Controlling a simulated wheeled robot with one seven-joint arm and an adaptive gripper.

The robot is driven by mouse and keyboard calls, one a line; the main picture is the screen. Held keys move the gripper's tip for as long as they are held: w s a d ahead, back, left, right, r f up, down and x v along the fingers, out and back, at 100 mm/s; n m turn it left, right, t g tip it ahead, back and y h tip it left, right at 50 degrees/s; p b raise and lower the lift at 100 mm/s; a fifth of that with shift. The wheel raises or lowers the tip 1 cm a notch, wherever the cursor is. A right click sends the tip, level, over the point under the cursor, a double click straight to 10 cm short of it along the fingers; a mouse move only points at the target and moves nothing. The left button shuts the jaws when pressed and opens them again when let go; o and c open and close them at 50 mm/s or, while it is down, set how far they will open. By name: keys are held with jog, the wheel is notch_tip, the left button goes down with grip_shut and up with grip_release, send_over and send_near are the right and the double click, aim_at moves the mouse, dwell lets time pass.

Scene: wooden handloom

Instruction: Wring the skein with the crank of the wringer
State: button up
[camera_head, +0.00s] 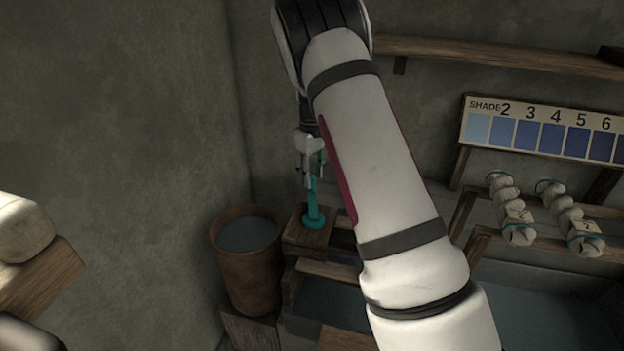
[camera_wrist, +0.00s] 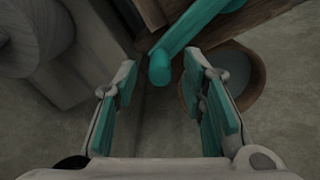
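The teal crank (camera_head: 313,205) stands on a wooden block of the wringer (camera_head: 300,235) in the head view, with a round teal foot. In the wrist view the crank (camera_wrist: 190,28) runs from the upper right to a rounded end between my fingertips. My gripper (camera_head: 311,172) is above the crank, pointing down. In the wrist view my gripper (camera_wrist: 160,78) is open, its teal-padded fingers apart on either side of the crank's end, with gaps showing. A pale fibrous bundle (camera_wrist: 30,38) shows at upper left; I cannot tell whether it is the skein.
A wooden bucket (camera_head: 252,285) of bluish liquid stands left of the wringer; its rim also shows in the wrist view (camera_wrist: 257,85). A shelf (camera_head: 500,56) runs above. The wall is close behind.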

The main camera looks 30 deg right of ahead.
jog(key=shift+f, duration=1.1)
grip_shut()
